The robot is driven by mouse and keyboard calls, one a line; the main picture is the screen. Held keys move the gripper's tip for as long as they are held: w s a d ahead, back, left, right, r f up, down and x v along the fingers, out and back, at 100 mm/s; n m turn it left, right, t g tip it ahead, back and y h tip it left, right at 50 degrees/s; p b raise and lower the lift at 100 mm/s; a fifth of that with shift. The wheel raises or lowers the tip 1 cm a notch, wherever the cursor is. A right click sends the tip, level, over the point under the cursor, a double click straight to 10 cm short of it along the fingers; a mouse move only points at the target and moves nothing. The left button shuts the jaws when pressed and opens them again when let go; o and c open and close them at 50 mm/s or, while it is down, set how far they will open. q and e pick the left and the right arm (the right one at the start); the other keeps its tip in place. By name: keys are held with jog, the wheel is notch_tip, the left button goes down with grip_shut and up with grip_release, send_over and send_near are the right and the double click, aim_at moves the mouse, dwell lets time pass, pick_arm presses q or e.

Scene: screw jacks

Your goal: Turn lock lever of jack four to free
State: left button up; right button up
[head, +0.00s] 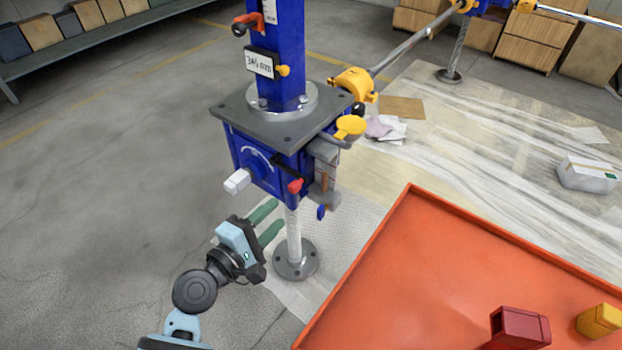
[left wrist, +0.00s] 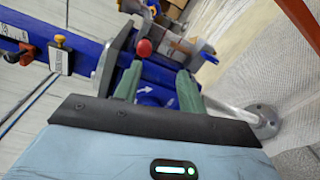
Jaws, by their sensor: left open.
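A blue screw jack stands at the middle of the head view, its gearbox (head: 258,163) under a grey plate. A dark lever with a red knob (head: 295,186) sticks out from the gearbox front; the red knob (left wrist: 144,48) also shows in the left wrist view, near the left fingertip. My left gripper (head: 278,213) is open and empty, below and slightly left of the red knob, beside the screw. In the left wrist view its two green fingers (left wrist: 160,69) point toward the gearbox, apart from each other. I cannot tell whether a finger touches the knob.
A white hex shaft end (head: 237,182) juts from the gearbox front. A yellow handle (head: 350,127) and a yellow coupling (head: 353,84) are at its right. An orange table (head: 440,260) with a red block (head: 520,328) fills the lower right. Floor at left is clear.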

aim_at(291, 191)
pick_arm(q)
jog(key=shift+w+d+r+n+t+h, duration=0.15)
jog(key=shift+w+d+r+h, duration=0.1)
jog(key=shift+w+r, duration=0.3)
jog(key=shift+w+d+r+n+t+h, duration=0.15)
jog(key=shift+w+d+r, duration=0.1)
jog(key=shift+w+r, duration=0.25)
jog(key=shift+b+x, duration=0.4)
jog(key=shift+x, duration=3.4)
grip_shut()
